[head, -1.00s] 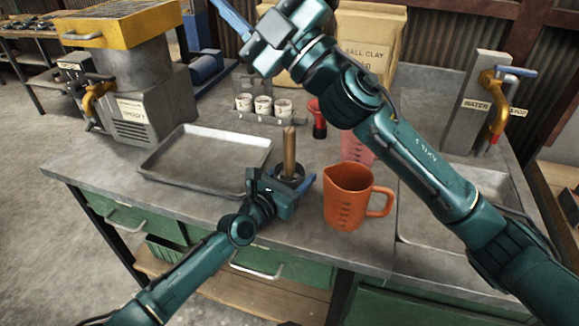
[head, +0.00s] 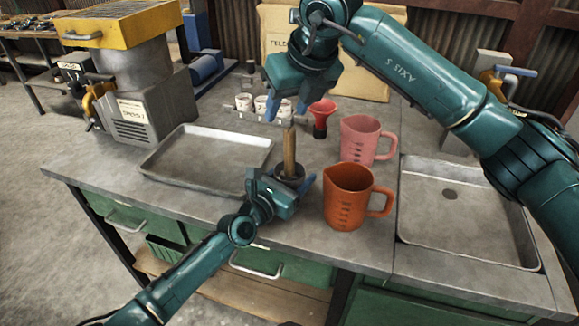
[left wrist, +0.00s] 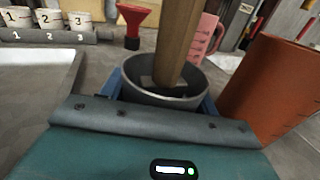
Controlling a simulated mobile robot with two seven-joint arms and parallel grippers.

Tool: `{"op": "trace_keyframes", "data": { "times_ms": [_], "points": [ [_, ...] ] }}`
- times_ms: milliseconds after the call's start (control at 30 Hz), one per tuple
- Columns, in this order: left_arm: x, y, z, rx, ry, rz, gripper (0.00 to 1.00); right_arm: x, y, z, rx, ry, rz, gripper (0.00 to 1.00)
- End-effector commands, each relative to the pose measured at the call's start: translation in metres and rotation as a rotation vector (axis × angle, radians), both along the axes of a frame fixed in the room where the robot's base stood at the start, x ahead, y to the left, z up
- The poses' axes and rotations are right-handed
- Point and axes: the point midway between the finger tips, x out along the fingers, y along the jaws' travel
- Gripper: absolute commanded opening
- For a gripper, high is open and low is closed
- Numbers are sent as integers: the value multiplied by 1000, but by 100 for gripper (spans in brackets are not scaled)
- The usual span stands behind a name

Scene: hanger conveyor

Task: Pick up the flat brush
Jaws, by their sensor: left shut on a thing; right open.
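The flat brush (head: 289,148) stands with its wooden handle upward in a dark round cup (head: 290,170) on the bench. In the left wrist view the handle (left wrist: 176,42) rises from the cup (left wrist: 160,92); the brush's lower end is hidden inside. My left gripper (head: 299,186) is low at the bench front, shut on the cup, with a blue finger on each side of it. My right gripper (head: 306,106) is open and empty, its blue fingers spread, above and behind the brush handle.
An orange jug (head: 347,198) stands close right of the cup, with a pink jug (head: 358,138) behind it. A red funnel (head: 321,112) and several numbered white pots (head: 260,104) stand behind. A metal tray (head: 207,160) lies left; a sink (head: 465,215) is at right.

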Motion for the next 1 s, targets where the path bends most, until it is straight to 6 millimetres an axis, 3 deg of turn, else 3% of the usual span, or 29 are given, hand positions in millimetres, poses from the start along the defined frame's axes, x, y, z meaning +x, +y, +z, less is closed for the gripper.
{"op": "trace_keyframes", "data": {
  "times_ms": [167,400,733,1000],
  "points": [
    [0,0,-1,1,0,0,30,8,-13,-8,-72,-10,-44,48],
    [0,0,-1,1,0,0,30,23,-6,-47,-74,-9,-44,48],
    [0,0,-1,1,0,0,30,31,-3,-69,-73,-10,-43,48],
    [0,0,0,1,0,0,30,40,2,-107,-71,-8,-43,48]
  ]
}}
